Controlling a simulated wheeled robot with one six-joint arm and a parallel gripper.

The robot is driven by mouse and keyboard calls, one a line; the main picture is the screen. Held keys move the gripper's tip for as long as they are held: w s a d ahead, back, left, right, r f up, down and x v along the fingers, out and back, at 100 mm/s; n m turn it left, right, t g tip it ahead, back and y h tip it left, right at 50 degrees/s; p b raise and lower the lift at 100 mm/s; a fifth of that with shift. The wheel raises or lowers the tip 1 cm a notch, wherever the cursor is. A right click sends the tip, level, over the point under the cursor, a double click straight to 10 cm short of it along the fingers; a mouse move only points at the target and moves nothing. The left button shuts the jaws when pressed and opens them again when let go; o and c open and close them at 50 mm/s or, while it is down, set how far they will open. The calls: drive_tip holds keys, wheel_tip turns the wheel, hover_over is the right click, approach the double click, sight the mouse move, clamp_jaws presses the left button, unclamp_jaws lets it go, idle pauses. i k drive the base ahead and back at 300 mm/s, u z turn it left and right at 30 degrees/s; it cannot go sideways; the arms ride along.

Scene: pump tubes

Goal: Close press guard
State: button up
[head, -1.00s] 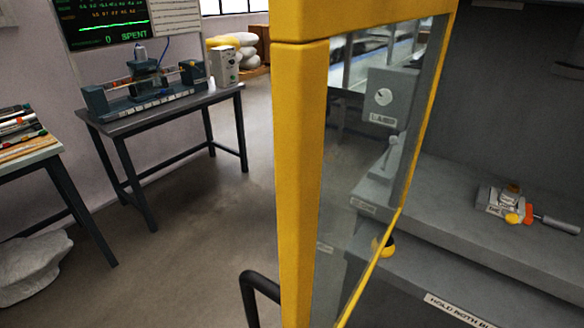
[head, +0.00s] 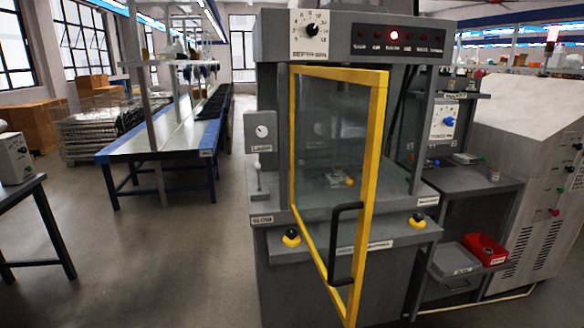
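The press guard (head: 377,130) is a yellow-framed clear door on the front of the grey press (head: 330,38). It stands ajar, swung out toward me, with its hinge side at the left and its free edge at the right. A black bar handle (head: 335,245) sits on the free edge side. Through the pane, a small fixture with an orange part (head: 340,178) shows on the press bed. My gripper is not in view.
Two yellow-and-black buttons (head: 291,238) (head: 417,220) sit on the press front. A red lamp glows on the top panel. A side table (head: 470,180) and red bin (head: 485,250) stand right. A blue-edged bench (head: 150,150) stands back left.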

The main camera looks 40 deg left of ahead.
sight(378, 80)
drive_tip(key=u, duration=1.5)
drive_tip(key=k, duration=1.05)
drive_tip(key=u, duration=0.8)
drive_tip(key=i, duration=1.45)
drive_tip(key=z, duration=0.8)
